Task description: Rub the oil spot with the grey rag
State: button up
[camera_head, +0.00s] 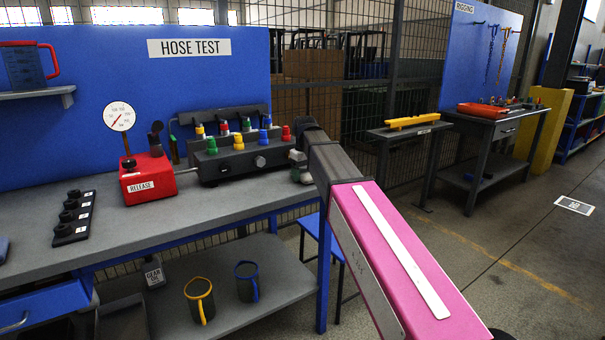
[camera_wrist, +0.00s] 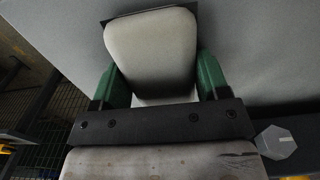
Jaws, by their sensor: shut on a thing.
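My gripper (camera_wrist: 160,68) shows in the wrist view with its green fingers on both sides of a light grey padded thing, which I take to be the grey rag (camera_wrist: 152,45). The fingers are shut on it. It is over a plain grey surface (camera_wrist: 260,45) that looks like the bench top; I cannot tell whether it touches. A dark strip shows past its far edge, and I cannot tell what it is. In the head view my arm mostly hides the gripper, near the bench's right end. I cannot make out the oil spot in either view.
The bench (camera_head: 170,225) carries a red release box (camera_head: 148,180) with a gauge, a black valve block (camera_head: 240,158) with coloured caps, and a black socket strip (camera_head: 75,218). A grey hexagonal piece (camera_wrist: 275,142) is right of my gripper. Two mugs stand on the lower shelf.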

jog(key=shift+s+d+f, duration=0.1)
jog(key=shift+s+d, duration=0.45)
jog(key=shift+s, duration=0.25)
jog(key=shift+s+d, duration=0.5)
jog(key=shift+s, duration=0.25)
jog(key=shift+r, duration=3)
jog(key=shift+r, duration=0.1)
jog(key=shift+r, duration=1.4)
jog(key=shift+f, duration=0.2)
jog(key=shift+f, duration=3.3)
